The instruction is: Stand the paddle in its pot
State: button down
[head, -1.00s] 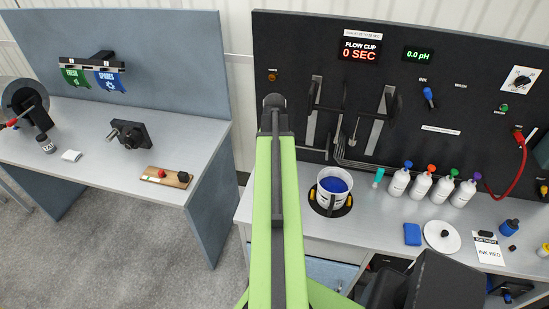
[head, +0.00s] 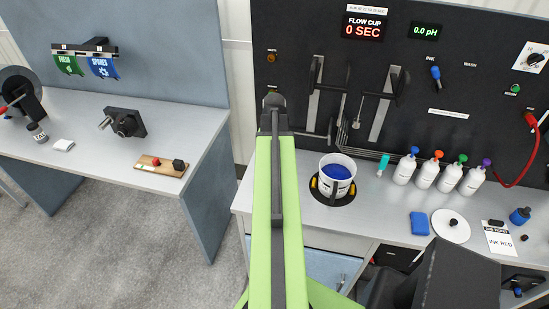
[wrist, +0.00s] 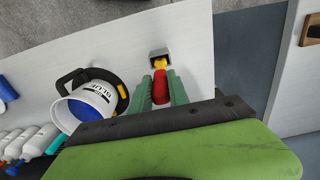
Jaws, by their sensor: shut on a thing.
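In the wrist view my gripper (wrist: 161,88) has green fingers closed around a red handle with a yellow collar, which I take to be the paddle (wrist: 160,90). The pot also shows in the head view (head: 325,184), at a black ring on the bench. My arm hides the gripper in the head view.
The black ring (head: 345,199) has yellow clips. Several white bottles (head: 427,174), a blue sponge (head: 420,223) and a white disc (head: 447,232) lie to its right. A dark panel (head: 300,40) stands behind. A second bench (head: 75,135) is at left, across a gap.

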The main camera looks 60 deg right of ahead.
jog(key=c, duration=1.2)
grip_release()
jog(key=shift+o, duration=0.2)
notch_tip(320, 180, up, 12)
jog(key=p, duration=1.2)
jog(key=shift+r, duration=0.15)
jog(key=shift+f, duration=0.2)
